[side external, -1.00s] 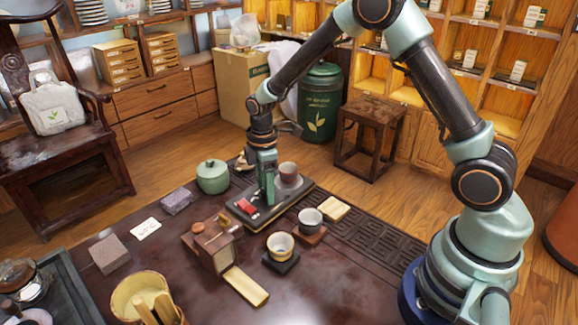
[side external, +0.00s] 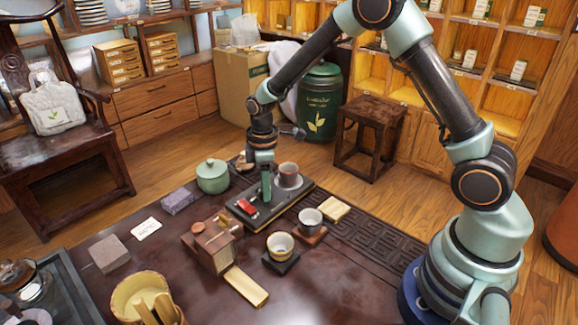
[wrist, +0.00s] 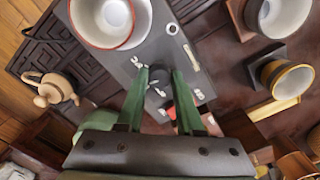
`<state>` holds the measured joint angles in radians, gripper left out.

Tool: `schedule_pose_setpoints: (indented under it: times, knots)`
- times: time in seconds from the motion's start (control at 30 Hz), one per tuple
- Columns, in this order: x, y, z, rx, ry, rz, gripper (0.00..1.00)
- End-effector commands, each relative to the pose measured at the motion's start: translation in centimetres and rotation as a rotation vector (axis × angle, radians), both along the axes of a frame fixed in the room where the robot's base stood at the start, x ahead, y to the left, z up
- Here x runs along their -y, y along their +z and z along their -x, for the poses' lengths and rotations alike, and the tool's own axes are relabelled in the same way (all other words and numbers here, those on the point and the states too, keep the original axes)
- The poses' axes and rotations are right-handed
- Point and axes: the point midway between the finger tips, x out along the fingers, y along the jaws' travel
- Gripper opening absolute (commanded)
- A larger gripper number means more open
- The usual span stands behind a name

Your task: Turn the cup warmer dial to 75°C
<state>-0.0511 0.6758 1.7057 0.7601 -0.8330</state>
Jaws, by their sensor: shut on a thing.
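The cup warmer is a dark grey slab (side external: 268,213) at the far side of the table, with a reddish-brown cup (side external: 288,170) on its pale heating plate. In the wrist view, the cup (wrist: 104,16) is at the top left and white marks lie on the warmer's panel (wrist: 150,52). A red switch (side external: 246,205) sits on its left part. My gripper (side external: 267,197) points down onto the panel. In the wrist view, its two green fingers (wrist: 160,72) are shut around the small dark dial, which is mostly hidden; its setting cannot be read.
A grey cup (side external: 310,217) and a gold-banded cup (side external: 281,242) stand on coasters in front of the warmer. A wooden box (side external: 212,247) is nearer, and a green lidded jar (side external: 212,176) stands to the left.

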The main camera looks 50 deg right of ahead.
Motion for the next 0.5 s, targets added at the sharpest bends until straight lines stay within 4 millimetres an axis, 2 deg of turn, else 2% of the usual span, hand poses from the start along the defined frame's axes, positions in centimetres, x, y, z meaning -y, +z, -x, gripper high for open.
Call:
schedule_pose_setpoints:
  times: [0.5]
  knots:
    - [-0.02,0.08,-0.02,0.0,-0.48,0.0,0.0]
